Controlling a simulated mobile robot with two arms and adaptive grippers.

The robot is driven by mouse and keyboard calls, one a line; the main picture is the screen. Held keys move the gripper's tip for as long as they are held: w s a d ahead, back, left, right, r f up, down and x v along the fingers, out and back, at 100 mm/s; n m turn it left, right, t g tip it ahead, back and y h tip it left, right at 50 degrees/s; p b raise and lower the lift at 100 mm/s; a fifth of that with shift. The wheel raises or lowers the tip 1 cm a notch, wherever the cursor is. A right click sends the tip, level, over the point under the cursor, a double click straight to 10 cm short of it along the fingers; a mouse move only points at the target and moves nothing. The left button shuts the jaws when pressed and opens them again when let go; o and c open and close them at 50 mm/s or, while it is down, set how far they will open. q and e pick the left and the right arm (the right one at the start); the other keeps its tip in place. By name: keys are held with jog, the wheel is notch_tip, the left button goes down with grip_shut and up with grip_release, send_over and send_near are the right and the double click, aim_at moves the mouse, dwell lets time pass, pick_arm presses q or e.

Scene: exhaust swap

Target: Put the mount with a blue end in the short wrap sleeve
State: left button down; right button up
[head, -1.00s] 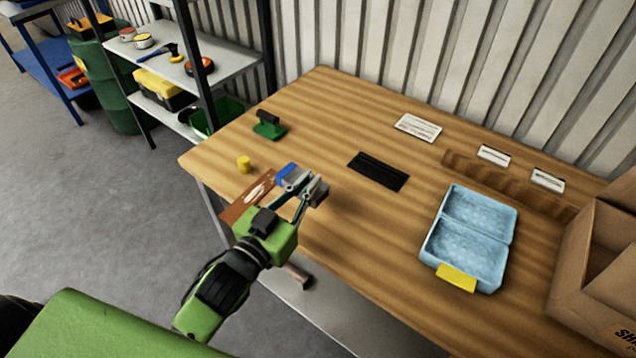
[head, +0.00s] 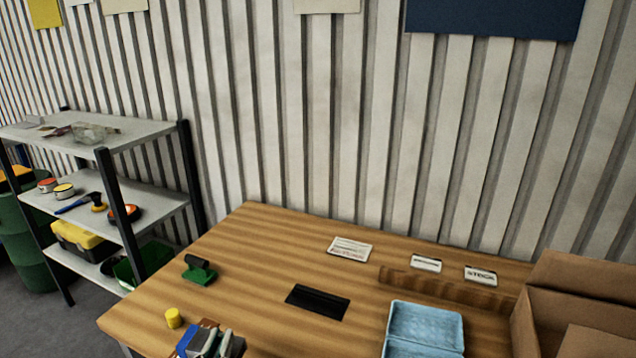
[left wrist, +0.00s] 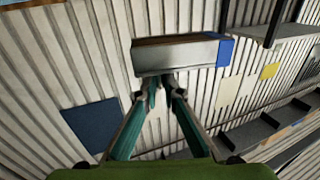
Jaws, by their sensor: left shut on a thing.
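The mount with a blue end (left wrist: 178,56) is a grey block, brownish on one long face, with a blue end at its right in the left wrist view. My left gripper (left wrist: 160,82) is shut on it near the middle of its length. In the head view the mount (head: 188,342) shows its blue end at the bottom edge, with my left gripper (head: 211,344) partly cut off by the frame. I cannot tell which thing is the short wrap sleeve. My right gripper is not in view.
On the wooden table (head: 250,255) are a yellow cylinder (head: 173,318), a green-and-black tool (head: 199,273), a black flat piece (head: 317,301), an open light blue case (head: 425,325), and white label cards (head: 349,249). A cardboard box (head: 570,300) stands at right. Shelves (head: 95,150) stand at left.

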pick_arm(q)
jog(key=shift+s+d+m+h, duration=0.4)
jog(key=shift+m+h, duration=0.2)
jog(key=shift+h, duration=0.3)
jog(key=shift+s+d+m+h, duration=0.3)
jog(key=shift+s+m+h, duration=0.25)
jog(key=shift+h, duration=0.35)
jog(key=shift+w, duration=0.1)
